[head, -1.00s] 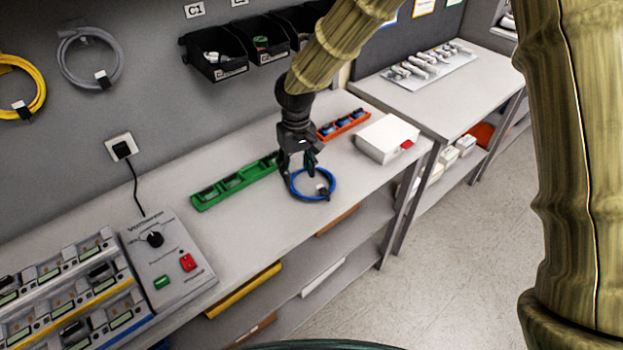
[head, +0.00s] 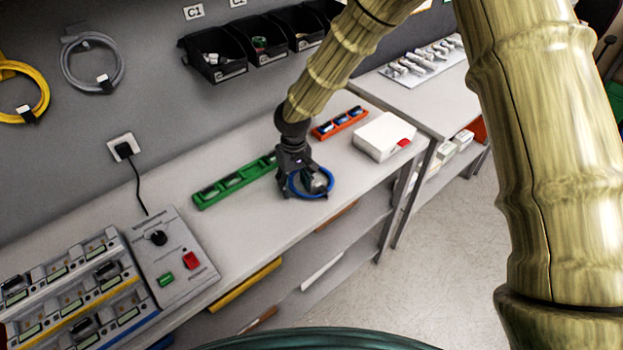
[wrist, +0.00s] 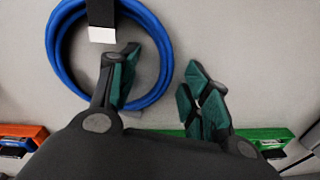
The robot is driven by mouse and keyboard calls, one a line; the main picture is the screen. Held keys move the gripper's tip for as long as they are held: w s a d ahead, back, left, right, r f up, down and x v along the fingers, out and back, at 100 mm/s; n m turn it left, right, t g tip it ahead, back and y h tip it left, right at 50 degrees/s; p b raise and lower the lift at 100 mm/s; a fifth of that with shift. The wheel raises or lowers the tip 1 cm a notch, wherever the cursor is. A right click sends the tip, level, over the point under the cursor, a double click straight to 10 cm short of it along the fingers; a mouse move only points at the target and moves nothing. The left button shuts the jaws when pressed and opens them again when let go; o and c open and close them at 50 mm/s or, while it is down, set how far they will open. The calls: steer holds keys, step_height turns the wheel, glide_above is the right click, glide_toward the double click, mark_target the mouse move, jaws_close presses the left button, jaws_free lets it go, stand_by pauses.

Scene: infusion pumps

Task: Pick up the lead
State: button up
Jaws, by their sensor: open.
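The lead is a coiled blue cable (head: 329,186) lying on the bench near its front edge. In the wrist view the blue coil (wrist: 57,62) shows with a black band and white tag (wrist: 101,20) on its far side. My gripper (head: 305,188) is over the coil, low at the bench. In the wrist view my gripper (wrist: 162,85) is open with green-padded fingers. The left finger overlaps the inside of the coil and the right finger is outside it, with the coil's right side between them. Whether the fingers touch the cable I cannot tell.
A green rack (head: 233,183) is left of my gripper and an orange rack (head: 340,123) behind it. A white box (head: 385,137) stands to the right. A control unit (head: 172,260) is at the left. Black bins (head: 215,55) hang on the wall above.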

jaws_close()
steer(key=shift+r, duration=0.15)
stand_by(0.4)
steer(key=shift+r+b, duration=0.5)
step_height(320, 180, up, 2)
steer(key=shift+b, duration=0.55)
steer(key=s+d+r+b, duration=0.1)
steer(key=s+b, duration=0.3)
steer(key=s, duration=1.2)
steer(key=shift+d+r+b, duration=0.2)
steer(key=shift+r+b, duration=0.15)
steer(key=shift+b, duration=0.05)
